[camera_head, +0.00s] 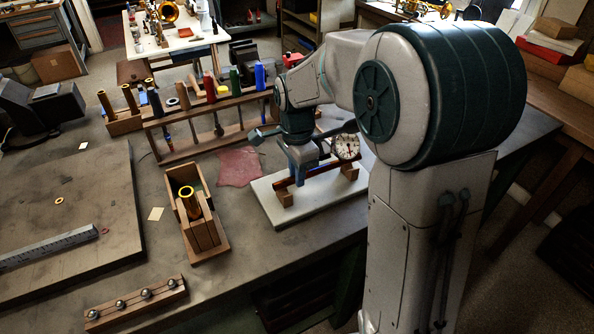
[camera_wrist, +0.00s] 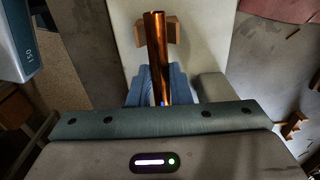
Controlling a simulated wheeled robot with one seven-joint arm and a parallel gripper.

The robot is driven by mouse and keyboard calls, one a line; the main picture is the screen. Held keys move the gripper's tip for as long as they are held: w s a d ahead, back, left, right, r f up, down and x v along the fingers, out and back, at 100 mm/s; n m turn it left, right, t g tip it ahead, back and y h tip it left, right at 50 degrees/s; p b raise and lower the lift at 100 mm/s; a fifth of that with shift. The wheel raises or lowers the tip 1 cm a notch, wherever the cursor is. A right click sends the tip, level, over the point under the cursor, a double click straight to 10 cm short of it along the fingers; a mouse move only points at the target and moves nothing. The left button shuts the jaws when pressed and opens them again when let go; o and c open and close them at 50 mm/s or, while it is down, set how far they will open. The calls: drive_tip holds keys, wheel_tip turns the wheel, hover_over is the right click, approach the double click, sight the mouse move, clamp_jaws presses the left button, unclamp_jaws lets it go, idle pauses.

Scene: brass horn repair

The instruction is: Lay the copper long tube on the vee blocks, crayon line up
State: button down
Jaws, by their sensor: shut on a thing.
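The copper long tube (camera_wrist: 157,50) runs between the blue fingers of my gripper (camera_wrist: 161,90) in the wrist view. In the head view the tube (camera_head: 318,171) lies roughly level over the white plate (camera_head: 318,203). My gripper (camera_head: 300,180) points down and is shut on the tube. One wooden vee block (camera_head: 285,199) is under the tube's near end and another (camera_head: 349,171) is toward its far end. A vee block (camera_wrist: 173,31) shows around the tube's end in the wrist view. Whether the tube touches the blocks is unclear. I cannot make out the crayon line.
A dial gauge (camera_head: 346,147) stands close behind the tube. A wooden rack (camera_head: 206,117) of tools and a red cloth (camera_head: 239,166) lie to the left. A wooden box (camera_head: 196,222) with a brass-rimmed tube stands nearer. The bench between box and plate is clear.

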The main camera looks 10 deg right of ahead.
drive_tip(key=shift+f+b, duration=0.65)
drive_tip(key=shift+f, duration=0.45)
idle(0.6)
drive_tip(key=c, duration=1.3)
unclamp_jaws()
drive_tip(key=shift+o, duration=0.2)
wheel_tip(320, 180, up, 14)
drive_tip(key=shift+f, duration=0.1)
